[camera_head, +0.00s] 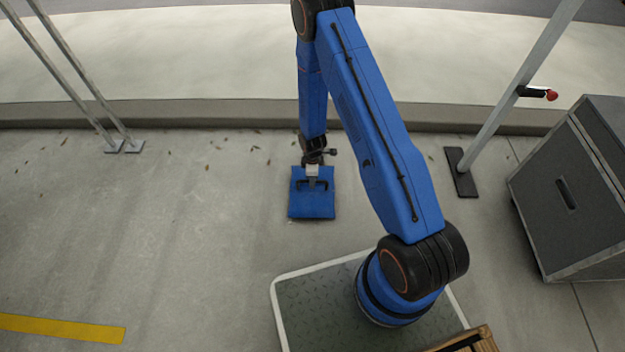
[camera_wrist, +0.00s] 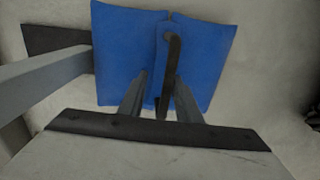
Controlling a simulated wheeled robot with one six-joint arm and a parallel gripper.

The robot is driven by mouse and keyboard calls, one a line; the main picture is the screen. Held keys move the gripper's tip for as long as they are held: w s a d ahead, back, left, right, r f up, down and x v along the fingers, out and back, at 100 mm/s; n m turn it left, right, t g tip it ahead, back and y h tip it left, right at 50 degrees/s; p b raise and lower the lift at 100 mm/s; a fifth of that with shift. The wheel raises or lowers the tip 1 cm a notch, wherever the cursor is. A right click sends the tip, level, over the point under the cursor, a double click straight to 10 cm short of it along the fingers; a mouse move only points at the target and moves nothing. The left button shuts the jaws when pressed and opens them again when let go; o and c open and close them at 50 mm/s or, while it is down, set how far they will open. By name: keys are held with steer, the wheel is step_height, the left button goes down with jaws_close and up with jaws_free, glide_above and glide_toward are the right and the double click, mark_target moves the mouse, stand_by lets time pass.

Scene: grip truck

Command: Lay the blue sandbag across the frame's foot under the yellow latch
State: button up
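The blue sandbag (camera_head: 312,205) hangs below my gripper (camera_head: 312,177), left of my upper arm in the head view. In the wrist view the sandbag (camera_wrist: 125,55) shows two blue halves with a dark handle (camera_wrist: 172,55) between my fingers (camera_wrist: 161,88). My gripper is shut on this handle. A dark foot plate (camera_head: 461,174) under a grey slanted post (camera_head: 515,90) lies to the right, apart from the bag. In the wrist view the bag partly covers a dark foot plate (camera_wrist: 52,38). That post carries a red-tipped latch (camera_head: 550,95). No yellow latch shows.
Two thin poles (camera_head: 80,75) with light foot plates (camera_head: 124,146) stand at the left. A grey case (camera_head: 575,200) stands at the right. A low kerb (camera_head: 220,113) crosses behind. Yellow floor tape (camera_head: 65,329) lies front left. Floor between poles and bag is clear except for leaves.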

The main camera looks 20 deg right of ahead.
step_height(320, 180, up, 31)
steer(key=d+m+t, duration=0.1)
steer(key=d+m, duration=0.1)
steer(key=m, duration=0.1)
steer(key=s+d+r+m+t, duration=0.15)
steer(key=s+r+m, duration=0.4)
steer(key=r, duration=0.95)
steer(key=s+d+r+m, duration=0.1)
steer(key=s+r+m, duration=0.1)
steer(key=s+r, duration=0.3)
steer(key=s+d+r+m+t, duration=0.1)
steer(key=s+r, duration=0.5)
steer(key=s, duration=0.7)
steer(key=s+d+r+m+t, duration=0.1)
steer(key=s+r+m, duration=0.2)
steer(key=s, duration=0.7)
steer(key=shift+d+r, duration=0.25)
steer(key=shift+r, duration=1.15)
